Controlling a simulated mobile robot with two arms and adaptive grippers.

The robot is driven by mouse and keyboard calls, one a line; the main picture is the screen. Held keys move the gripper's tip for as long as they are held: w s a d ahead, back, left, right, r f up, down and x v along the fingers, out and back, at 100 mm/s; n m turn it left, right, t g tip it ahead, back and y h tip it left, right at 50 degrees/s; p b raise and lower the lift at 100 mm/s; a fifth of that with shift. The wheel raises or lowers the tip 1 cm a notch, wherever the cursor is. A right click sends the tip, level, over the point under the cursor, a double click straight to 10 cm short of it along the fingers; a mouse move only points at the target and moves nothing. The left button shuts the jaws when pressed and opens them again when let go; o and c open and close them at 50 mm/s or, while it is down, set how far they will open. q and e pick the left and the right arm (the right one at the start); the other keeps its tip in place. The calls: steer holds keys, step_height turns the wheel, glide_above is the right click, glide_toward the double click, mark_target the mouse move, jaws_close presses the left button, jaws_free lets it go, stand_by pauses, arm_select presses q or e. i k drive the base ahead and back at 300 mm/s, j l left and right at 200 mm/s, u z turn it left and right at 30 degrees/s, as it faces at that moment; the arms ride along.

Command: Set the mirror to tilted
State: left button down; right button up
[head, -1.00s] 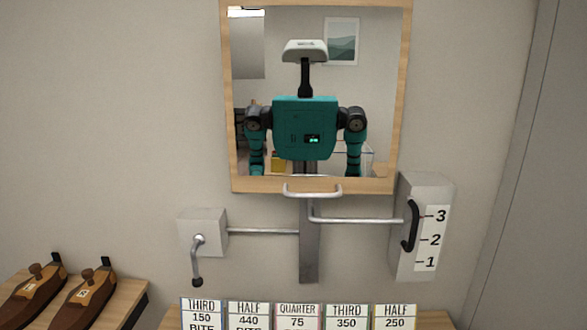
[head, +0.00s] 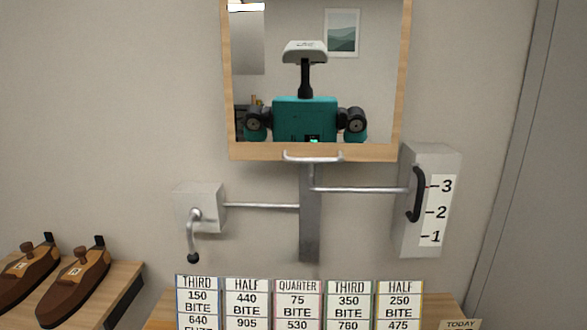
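A wood-framed mirror (head: 315,152) is on the wall at the top centre, its upper edge cut off. It reflects my own head and teal torso. A white handle (head: 313,158) sits at its lower edge, above a grey vertical rail (head: 310,235). At left, a grey box (head: 186,200) carries a crank (head: 193,238) hanging down, with a rod running to the rail. At right, a box (head: 408,240) has a black lever handle (head: 418,195) beside a scale (head: 436,211) marked 3, 2 and 1; the handle spans roughly 3 to 2. Neither gripper shows directly.
Several printed cards (head: 247,307) stand on a wooden surface (head: 160,322) below the mirror. A small "TODAY" sign (head: 460,325) is at the lower right. The wall area between is clear.

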mark_target(306, 82)
steer(key=j, duration=1.4)
steer(key=k+u, duration=0.05)
